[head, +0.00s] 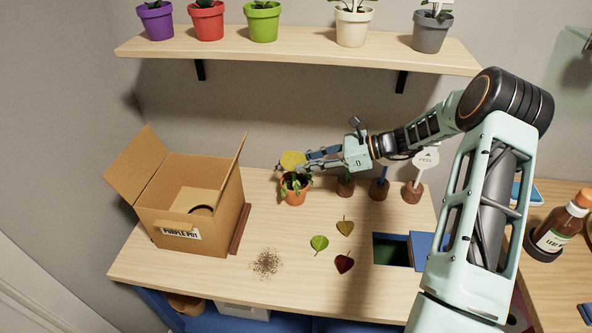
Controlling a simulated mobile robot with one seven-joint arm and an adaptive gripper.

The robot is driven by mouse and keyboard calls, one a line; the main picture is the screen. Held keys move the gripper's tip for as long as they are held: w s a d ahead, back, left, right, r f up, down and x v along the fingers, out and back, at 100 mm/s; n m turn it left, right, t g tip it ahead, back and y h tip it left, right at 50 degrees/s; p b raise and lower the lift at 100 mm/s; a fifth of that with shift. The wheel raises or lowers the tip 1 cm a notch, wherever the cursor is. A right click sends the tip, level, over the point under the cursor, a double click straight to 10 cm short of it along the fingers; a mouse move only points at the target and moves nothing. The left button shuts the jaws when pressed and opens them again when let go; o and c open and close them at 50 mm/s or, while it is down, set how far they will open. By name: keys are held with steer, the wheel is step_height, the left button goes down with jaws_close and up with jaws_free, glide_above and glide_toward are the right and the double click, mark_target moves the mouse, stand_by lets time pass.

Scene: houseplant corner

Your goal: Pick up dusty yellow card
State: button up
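The yellow card (292,158) looks rounded and stands just above a small leafy plant in an orange pot (295,195), near the back of the table. My gripper (304,161) reaches in from the right, its fingertips at the card's right and lower edge. Two fingers show with some space between them. From this view I cannot tell whether they touch or pinch the card. Whether the card is stuck in the pot is also hidden by the fingers and leaves.
An open cardboard box (195,200) stands at left. Brown holders (413,192) with labels stand right of the pot. Loose leaves (320,243) and a crumb pile (266,263) lie in front, near a dark opening (390,250). A shelf (300,48) with pots hangs above.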

steer(key=p+x, duration=0.1)
steer(key=x, duration=0.8)
steer(key=shift+w+f, duration=0.25)
steer(key=shift+a, duration=0.1)
jaws_close()
